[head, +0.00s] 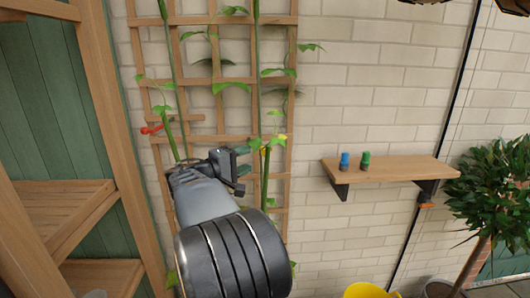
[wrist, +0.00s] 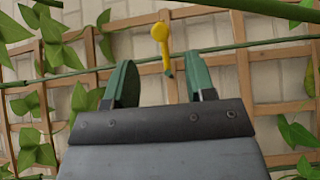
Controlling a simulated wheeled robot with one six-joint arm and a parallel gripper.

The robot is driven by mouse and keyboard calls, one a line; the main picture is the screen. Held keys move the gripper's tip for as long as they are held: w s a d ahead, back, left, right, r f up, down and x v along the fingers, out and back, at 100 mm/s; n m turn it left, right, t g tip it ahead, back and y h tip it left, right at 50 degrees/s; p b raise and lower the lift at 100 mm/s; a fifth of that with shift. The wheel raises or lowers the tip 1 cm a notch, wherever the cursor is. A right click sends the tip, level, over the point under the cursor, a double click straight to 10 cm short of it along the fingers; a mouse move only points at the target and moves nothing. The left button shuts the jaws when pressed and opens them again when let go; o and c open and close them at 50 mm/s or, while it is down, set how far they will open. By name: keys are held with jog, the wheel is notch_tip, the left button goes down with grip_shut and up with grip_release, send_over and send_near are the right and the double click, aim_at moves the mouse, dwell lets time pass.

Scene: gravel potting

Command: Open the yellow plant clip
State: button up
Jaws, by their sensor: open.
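The yellow plant clip (wrist: 160,33) shows in the wrist view just beyond my fingers, with a rounded head and a narrow lever pointing down between them. In the head view a small yellow spot (head: 263,151) on the right green stem (head: 265,178) appears to be the clip, partly hidden by leaves. My gripper (head: 243,162) is open and empty beside that stem. In the wrist view its two green fingers (wrist: 160,65) stand apart on either side of the lever's lower end; I cannot tell whether they touch it.
A wooden trellis (head: 222,20) with leafy vines stands against the brick wall. A red clip (head: 151,130) sits by the left stem. A wall shelf (head: 400,168) holds a blue cylinder (head: 345,161) and a green cylinder (head: 366,160). A yellow bucket (head: 366,290) stands below; a potted tree is at right.

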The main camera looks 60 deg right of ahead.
aim_at(263, 153)
jog(key=p+x, duration=0.1)
jog(key=x, duration=0.7)
jog(key=shift+f, duration=0.1)
jog(key=shift+d, duration=0.1)
jog(key=shift+c, duration=0.5)
grip_shut()
